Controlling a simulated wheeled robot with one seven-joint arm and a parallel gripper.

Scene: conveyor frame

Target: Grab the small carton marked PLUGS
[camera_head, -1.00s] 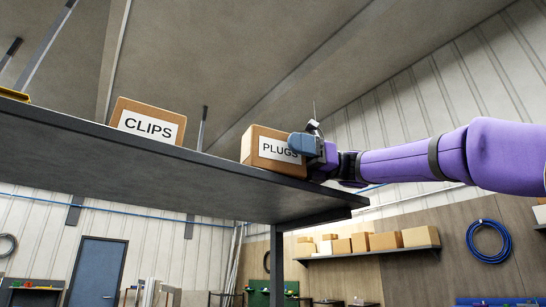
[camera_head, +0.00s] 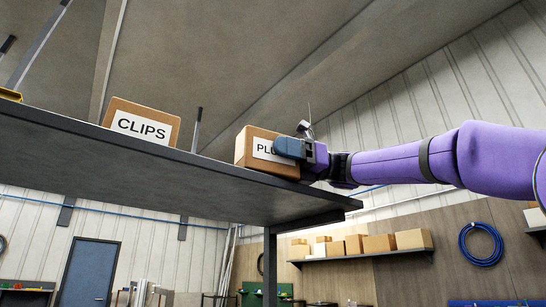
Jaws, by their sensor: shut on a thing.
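The PLUGS carton (camera_head: 250,141) is a small brown box with a white label, standing near the right end of the dark raised surface (camera_head: 150,171), seen from below. My gripper (camera_head: 284,149) reaches in from the right and is shut on this carton. The near finger covers the right part of the label, so only "PLU" shows. The far finger is hidden behind the carton. The CLIPS carton (camera_head: 113,111), brown with a white label, stands on the same surface to the left, apart from my gripper.
Grey upright rods (camera_head: 196,130) rise behind the surface. A wall shelf (camera_head: 350,256) with several brown boxes is in the background.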

